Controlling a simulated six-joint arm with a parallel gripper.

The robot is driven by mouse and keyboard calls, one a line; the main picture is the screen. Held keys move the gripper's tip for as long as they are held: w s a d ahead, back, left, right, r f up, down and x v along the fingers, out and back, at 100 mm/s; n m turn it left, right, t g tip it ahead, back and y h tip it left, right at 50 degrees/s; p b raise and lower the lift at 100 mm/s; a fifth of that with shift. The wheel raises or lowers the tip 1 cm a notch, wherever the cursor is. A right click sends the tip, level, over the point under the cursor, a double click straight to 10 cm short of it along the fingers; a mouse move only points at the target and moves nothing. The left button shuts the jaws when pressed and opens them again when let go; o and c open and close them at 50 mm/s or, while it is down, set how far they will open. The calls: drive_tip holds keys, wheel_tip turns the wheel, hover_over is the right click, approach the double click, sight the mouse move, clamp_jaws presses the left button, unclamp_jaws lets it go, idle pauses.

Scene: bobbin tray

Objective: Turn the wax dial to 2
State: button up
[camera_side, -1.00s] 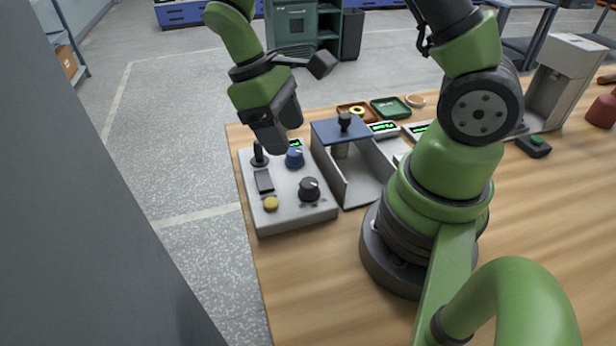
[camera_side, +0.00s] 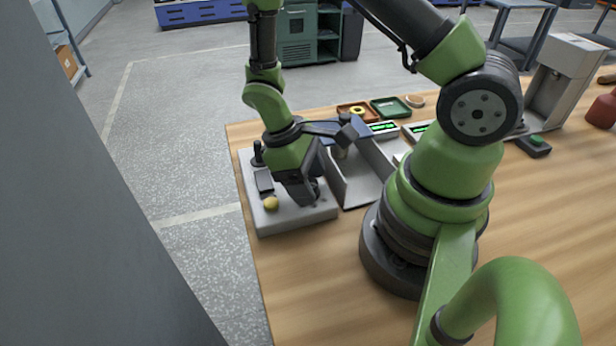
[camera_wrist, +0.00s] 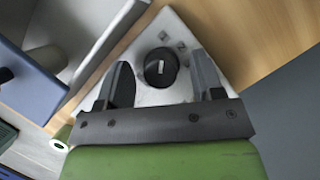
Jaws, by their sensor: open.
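A black dial (camera_wrist: 160,68) with a white pointer line sits on the pale control box (camera_side: 285,221). In the wrist view it lies between the spread fingers of my gripper (camera_wrist: 157,72), with a gap to each finger. The pointer aims toward the upper part of the wrist picture; small marks stand on the plate beside the dial, too small to read. In the side view my gripper (camera_side: 306,198) points down over the box's front right part and mostly hides the dial. It is open and holds nothing.
The box also bears a yellow button (camera_side: 271,203), a black rocker switch (camera_side: 264,181) and a black lever (camera_side: 257,154). A metal holder with a blue top (camera_wrist: 28,85) stands close beside the box. Red (camera_side: 350,112) and green trays (camera_side: 391,108) lie behind.

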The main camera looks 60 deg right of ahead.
drive_tip(key=c, duration=0.9)
drive_tip(key=shift+m, duration=0.3)
drive_tip(key=m+y, duration=0.1)
drive_tip(key=m, duration=0.2)
drive_tip(key=shift+d+m+y, duration=0.1)
drive_tip(key=shift+m+y, duration=0.8)
drive_tip(key=shift+m, duration=1.1)
drive_tip(key=shift+t, duration=0.3)
drive_tip(key=o, duration=0.9)
